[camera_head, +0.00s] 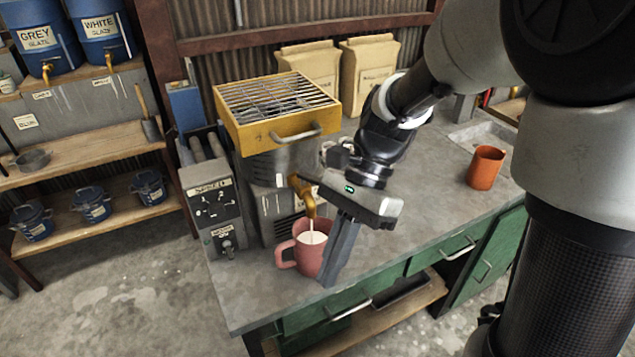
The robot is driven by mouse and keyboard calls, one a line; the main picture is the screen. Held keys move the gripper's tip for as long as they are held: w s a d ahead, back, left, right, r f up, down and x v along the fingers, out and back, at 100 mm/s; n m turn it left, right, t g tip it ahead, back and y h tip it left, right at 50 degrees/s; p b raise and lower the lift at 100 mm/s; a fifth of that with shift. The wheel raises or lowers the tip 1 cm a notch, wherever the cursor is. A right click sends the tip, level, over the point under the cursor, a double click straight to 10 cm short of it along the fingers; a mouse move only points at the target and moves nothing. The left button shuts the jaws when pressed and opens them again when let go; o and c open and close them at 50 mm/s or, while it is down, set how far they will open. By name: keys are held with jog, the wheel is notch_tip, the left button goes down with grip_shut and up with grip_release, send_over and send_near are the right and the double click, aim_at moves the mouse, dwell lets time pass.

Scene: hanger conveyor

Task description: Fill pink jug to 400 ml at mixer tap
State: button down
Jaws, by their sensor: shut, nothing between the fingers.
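The pink jug (309,258) stands upright on the grey bench with its handle to the left. It is under the brass mixer tap (307,196), and a pale stream runs from the spout into it. Whitish liquid shows inside the jug; its level against any mark cannot be read. The mixer (272,165) is a metal drum below a yellow grated hopper (275,108). My gripper (328,281) is shut and empty, pointing down just right of the jug. Its fingers overlap the jug's right edge in the picture; I cannot tell whether they touch it.
A control box (214,208) with speed and motor switches stands left of the mixer. An orange cup (486,167) stands on the bench at right, near a sink (487,137). Paper sacks (366,70) stand behind. The bench between jug and cup is mostly clear.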

aim_at(317, 185)
jog(key=w+a+r+n+t+h, duration=0.2)
jog(key=w+a+r+t+h, duration=0.1)
jog(key=w+r+t, duration=0.3)
jog(key=w+a+r+n+t+h, duration=0.3)
jog(key=r+h, duration=0.1)
jog(key=r, duration=0.3)
jog(key=w+d+f, duration=0.4)
jog(key=w+f, duration=0.2)
jog(key=f, duration=0.3)
jog(key=shift+w+d+p, duration=0.2)
jog(key=shift+w+p, duration=0.1)
jog(key=shift+p, duration=0.1)
jog(key=shift+y, duration=0.3)
